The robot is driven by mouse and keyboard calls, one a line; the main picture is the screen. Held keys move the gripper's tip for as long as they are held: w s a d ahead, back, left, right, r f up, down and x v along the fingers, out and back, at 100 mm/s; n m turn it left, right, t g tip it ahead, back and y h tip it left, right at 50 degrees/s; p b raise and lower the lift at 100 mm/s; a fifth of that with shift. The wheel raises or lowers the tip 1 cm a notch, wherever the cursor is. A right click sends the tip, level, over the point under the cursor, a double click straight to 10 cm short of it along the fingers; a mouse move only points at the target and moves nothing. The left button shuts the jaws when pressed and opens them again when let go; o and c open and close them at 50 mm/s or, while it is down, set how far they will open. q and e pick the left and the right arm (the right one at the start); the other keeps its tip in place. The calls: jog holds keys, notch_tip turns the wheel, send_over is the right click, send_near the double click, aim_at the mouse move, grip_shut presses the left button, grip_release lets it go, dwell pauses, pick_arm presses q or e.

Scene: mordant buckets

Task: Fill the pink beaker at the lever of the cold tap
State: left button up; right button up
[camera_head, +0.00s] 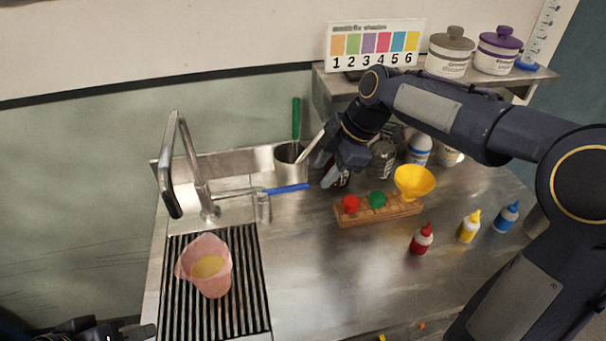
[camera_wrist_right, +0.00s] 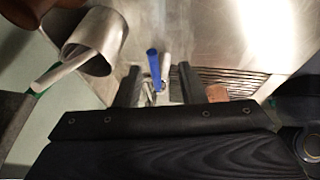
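The pink beaker (camera_head: 222,284) stands upright on the slatted drain, with something yellowish inside. The tap's spout (camera_head: 171,165) rises behind it; the beaker looks in front of the spout, and I cannot tell if it is directly under the outlet. The blue lever (camera_head: 288,188) points right from the tap. My right gripper (camera_head: 322,171) is at the lever's free end, fingers apart and empty. In the right wrist view the blue lever (camera_wrist_right: 154,68) shows between the two fingers, apart from both. My left gripper (camera_head: 105,330) shows only partly at the bottom left; its opening is unclear.
A metal pot (camera_head: 288,163) with a green-handled tool stands close behind my right gripper. A wooden rack (camera_head: 380,214) with red and green caps and a yellow funnel (camera_head: 414,181) lies to the right. The front counter middle is clear.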

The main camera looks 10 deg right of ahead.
aim_at(299, 185)
jog(key=a+f, duration=0.1)
jog(key=w+a+f, duration=0.2)
jog(key=a, duration=0.1)
jog(key=shift+p, duration=0.3)
jog(key=shift+x, duration=0.8)
jog(key=shift+c, duration=0.2)
grip_shut()
